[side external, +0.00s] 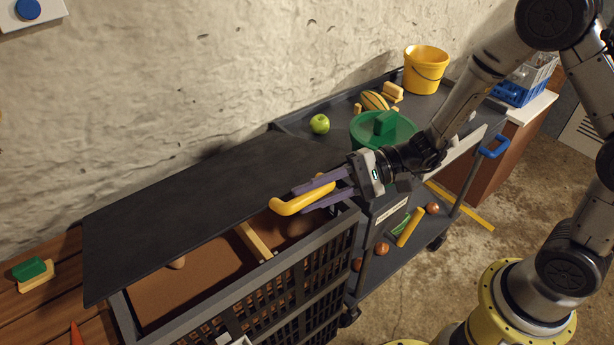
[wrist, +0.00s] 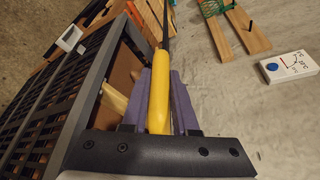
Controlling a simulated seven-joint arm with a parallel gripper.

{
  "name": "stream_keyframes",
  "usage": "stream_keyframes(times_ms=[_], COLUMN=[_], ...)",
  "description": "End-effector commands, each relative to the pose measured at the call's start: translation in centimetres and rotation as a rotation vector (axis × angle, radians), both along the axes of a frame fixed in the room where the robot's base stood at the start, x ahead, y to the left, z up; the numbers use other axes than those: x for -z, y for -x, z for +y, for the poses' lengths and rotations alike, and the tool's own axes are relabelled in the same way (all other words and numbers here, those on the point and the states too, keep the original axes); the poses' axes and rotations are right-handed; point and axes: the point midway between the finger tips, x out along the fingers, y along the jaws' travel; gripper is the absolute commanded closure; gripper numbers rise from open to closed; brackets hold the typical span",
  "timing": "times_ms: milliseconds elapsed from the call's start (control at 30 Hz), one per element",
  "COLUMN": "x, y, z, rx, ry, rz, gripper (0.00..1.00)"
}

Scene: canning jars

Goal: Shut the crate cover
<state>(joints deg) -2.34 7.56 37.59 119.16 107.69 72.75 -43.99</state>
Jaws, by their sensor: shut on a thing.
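The crate (side external: 318,262) is dark with slatted sides and a brown inside; its slatted wall (wrist: 45,100) fills the left of the wrist view. Its cover (side external: 200,205) is a flat dark panel over the back part, with its front edge apart from the front rim, so the inside shows. In the wrist view the cover (wrist: 166,22) is seen as a thin dark edge. A yellow handle (side external: 287,207) is at the cover's front edge. My gripper (side external: 305,197), with purple fingers, is shut on this handle (wrist: 159,90), one finger on each side.
Inside the crate are a wooden bar (side external: 254,241) and a rounded brown thing (side external: 177,263). A green-and-wood brush (side external: 33,273) lies on planks at left.

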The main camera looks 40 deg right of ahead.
Motion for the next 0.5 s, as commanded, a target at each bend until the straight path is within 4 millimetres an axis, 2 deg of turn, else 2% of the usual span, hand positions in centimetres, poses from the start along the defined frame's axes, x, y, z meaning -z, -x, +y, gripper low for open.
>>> stream_keyframes(times_ms=[367, 400, 500], x=[0.23, 0.22, 0.22], y=[0.10, 0.10, 0.09], z=[0.03, 0.03, 0.03], rx=[-0.001, -0.001, -0.001], ry=[0.000, 0.000, 0.000], rz=[0.003, 0.003, 0.002], gripper=[1.00, 0.71, 0.53])
